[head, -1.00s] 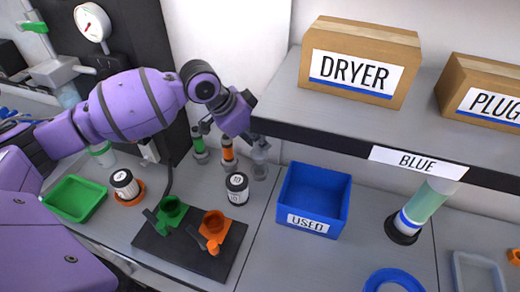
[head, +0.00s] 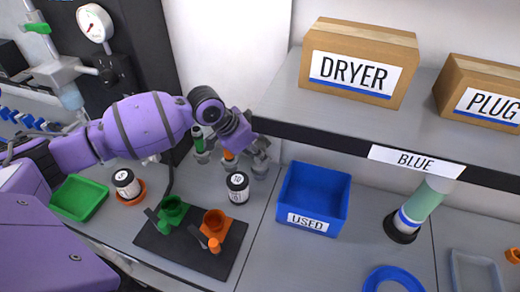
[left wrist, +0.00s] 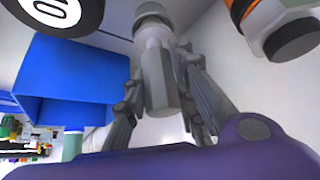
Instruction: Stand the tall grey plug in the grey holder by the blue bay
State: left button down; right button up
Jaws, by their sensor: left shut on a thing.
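My left gripper (head: 260,149) reaches down at the back of the bench and is shut on the tall grey plug. In the left wrist view the grey plug (left wrist: 160,85) lies between the fingers of the gripper (left wrist: 165,108). In the head view the fingers mostly hide the plug. The grey holder (head: 260,172) stands just below the fingers, left of the blue bin. In the left wrist view the plug's far end lines up with the round grey holder (left wrist: 150,11). I cannot tell whether it is fully seated. My right gripper is not in view.
The blue USED bin (head: 313,198) is right of the holder. A black-lidded jar (head: 237,187) stands close in front. An orange plug (head: 229,158) and a green plug (head: 199,140) stand to the left. The shelf edge (head: 340,143) overhangs on the right.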

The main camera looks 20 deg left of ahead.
pick_arm(q)
jog(key=shift+f, duration=0.2)
jog(key=c, duration=1.7)
grip_release()
jog(key=shift+c, duration=0.2)
jog(key=shift+r, duration=0.25)
jog(key=v, duration=1.2)
jog(key=shift+r+p, duration=0.3)
jog(key=shift+r, duration=0.1)
jog(key=shift+w, duration=0.1)
